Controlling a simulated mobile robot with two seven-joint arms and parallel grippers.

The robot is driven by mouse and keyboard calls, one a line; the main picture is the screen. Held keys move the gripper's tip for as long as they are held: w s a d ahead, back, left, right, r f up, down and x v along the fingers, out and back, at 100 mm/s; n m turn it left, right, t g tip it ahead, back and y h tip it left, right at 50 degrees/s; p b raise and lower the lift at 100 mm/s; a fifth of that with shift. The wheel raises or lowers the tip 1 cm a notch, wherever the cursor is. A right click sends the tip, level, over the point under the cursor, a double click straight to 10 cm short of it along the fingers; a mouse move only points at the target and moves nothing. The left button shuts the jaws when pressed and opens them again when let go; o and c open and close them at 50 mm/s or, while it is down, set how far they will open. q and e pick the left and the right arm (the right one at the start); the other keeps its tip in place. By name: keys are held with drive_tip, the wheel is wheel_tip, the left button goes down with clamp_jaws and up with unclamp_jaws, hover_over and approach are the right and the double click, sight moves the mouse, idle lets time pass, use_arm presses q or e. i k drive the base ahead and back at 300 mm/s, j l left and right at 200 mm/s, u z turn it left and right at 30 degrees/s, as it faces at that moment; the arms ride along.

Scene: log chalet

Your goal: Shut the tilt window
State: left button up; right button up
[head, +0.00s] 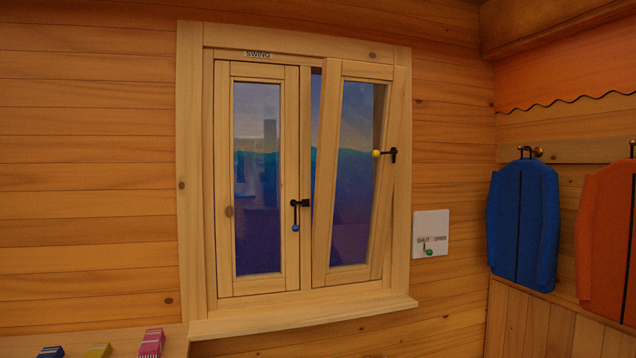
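The wooden window (193,180) is set in the log wall and has two sashes. The right sash (335,170) is tilted, its top leaning into the room while its bottom sits at the frame. Its black handle with a yellow knob (376,154) points sideways to the left. The left sash (223,200), under a "SWING" label (258,55), looks closed. Its black handle with a blue knob (296,228) points down. Neither of my grippers is in view.
A white "SHUT/OPEN" panel (430,226) with a green-knobbed lever (428,252) is right of the window. A sill (300,316) juts out below. Blue (522,220) and orange (606,240) garments hang at right. Small coloured items (151,343) lie on a ledge at lower left.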

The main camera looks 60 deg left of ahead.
sight(335, 72)
drive_tip(key=u, duration=1.8)
drive_tip(key=i, duration=0.55)
drive_tip(key=i+l+u, duration=0.1)
drive_tip(key=i, duration=0.5)
